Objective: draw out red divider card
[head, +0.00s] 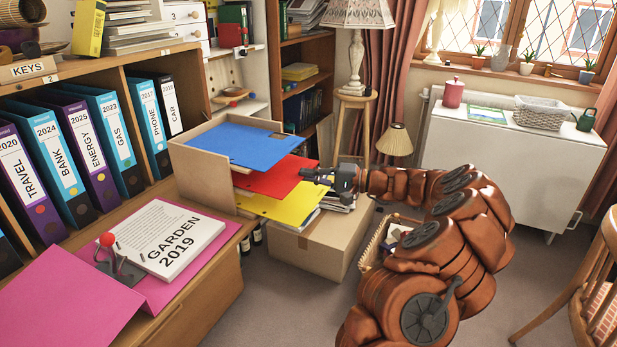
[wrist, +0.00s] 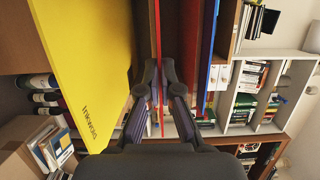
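The red divider card (head: 275,179) lies roughly level between the blue card (head: 238,145) above and the yellow card (head: 287,204) below, its right part sticking out of the open-fronted box (head: 202,178). My gripper (head: 320,177) is at the red card's right edge. In the wrist view the red card (wrist: 157,35) shows edge-on as a thin strip between my fingertips (wrist: 159,68), which look closed on it. The yellow card (wrist: 88,60) fills the left of that view, apart from the fingers. The back of the red card is hidden in the box.
A cardboard carton (head: 318,247) stands below the cards. The desk (head: 210,275) at left holds a Garden 2019 stack (head: 168,237) and a pink folder (head: 70,300). A lamp stool (head: 355,100) stands behind my gripper. Open floor (head: 280,300) lies in front.

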